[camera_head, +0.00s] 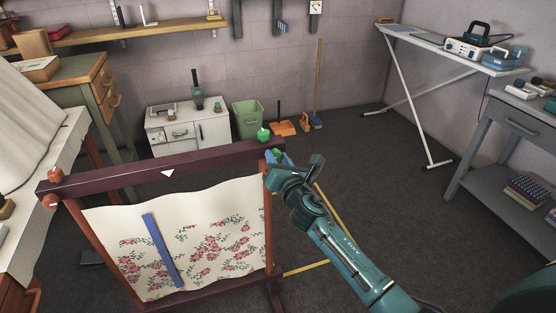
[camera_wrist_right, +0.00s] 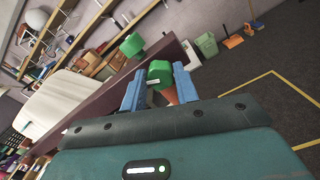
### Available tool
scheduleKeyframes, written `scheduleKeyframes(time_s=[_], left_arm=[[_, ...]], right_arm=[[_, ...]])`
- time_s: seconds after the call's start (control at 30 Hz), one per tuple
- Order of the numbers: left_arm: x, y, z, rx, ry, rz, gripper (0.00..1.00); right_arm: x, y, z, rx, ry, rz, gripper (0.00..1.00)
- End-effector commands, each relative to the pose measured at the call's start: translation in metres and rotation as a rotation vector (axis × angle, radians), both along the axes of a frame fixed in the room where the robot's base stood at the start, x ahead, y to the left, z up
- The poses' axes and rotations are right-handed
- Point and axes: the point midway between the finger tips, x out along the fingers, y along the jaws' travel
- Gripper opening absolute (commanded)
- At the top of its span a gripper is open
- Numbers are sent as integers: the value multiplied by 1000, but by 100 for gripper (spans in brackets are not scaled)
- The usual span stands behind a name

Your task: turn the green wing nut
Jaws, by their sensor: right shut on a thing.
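A dark wooden frame (camera_head: 130,172) holds a floral cloth (camera_head: 165,240) below its top bar. The green wing nut (camera_wrist_right: 160,70) sits at the right end of that bar, with an orange-brown piece just below it. My right gripper (camera_wrist_right: 158,78) is shut on the green wing nut, with one blue finger on each side. In the head view the gripper (camera_head: 277,156) is at the bar's right end and partly hides the nut. A second green block (camera_head: 263,134) shows just above the bar; it also shows in the wrist view (camera_wrist_right: 132,44). My left gripper is not in view.
A blue strip (camera_head: 163,250) lies on the cloth. A white-covered table (camera_head: 70,140) stands at left. A white cabinet (camera_head: 190,131) and a green bin (camera_head: 247,118) are behind. A grey workbench (camera_head: 490,140) stands at right. Open floor lies between frame and workbench.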

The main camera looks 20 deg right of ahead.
Motion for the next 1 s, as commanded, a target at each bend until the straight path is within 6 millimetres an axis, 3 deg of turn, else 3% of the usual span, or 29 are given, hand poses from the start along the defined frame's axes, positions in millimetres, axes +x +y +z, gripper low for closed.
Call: scheduleKeyframes(time_s=[1.0], left_arm=[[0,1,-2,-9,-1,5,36]], right_arm=[[0,0,-2,969,35,-1,7]])
